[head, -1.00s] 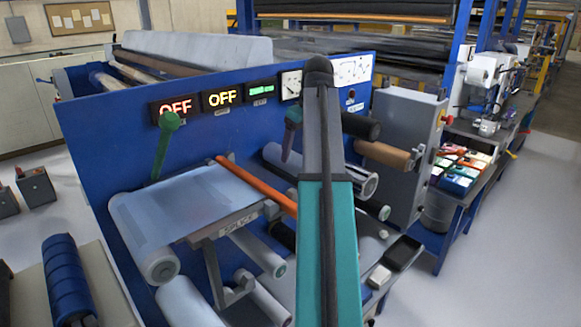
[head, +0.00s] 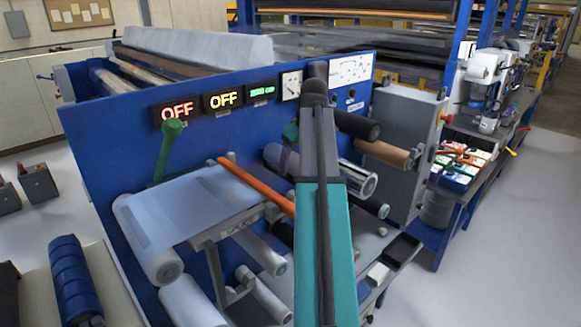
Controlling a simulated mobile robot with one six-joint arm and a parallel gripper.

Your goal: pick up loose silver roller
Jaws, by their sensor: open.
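A silver, shiny-ended roller (head: 358,179) shows just right of my arm, in front of the blue machine panel. A grey roller length to the left of my arm may be the same roller; the arm hides the middle, so I cannot tell. I also cannot tell whether it is loose or fixed to the panel. My teal and grey arm stands upright across the middle of the view. My gripper and its fingers do not show, so their place relative to the roller cannot be seen.
A film-covered splice table (head: 190,200) stands left of my arm. A black tray (head: 403,250) lies at lower right. Open floor lies further right.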

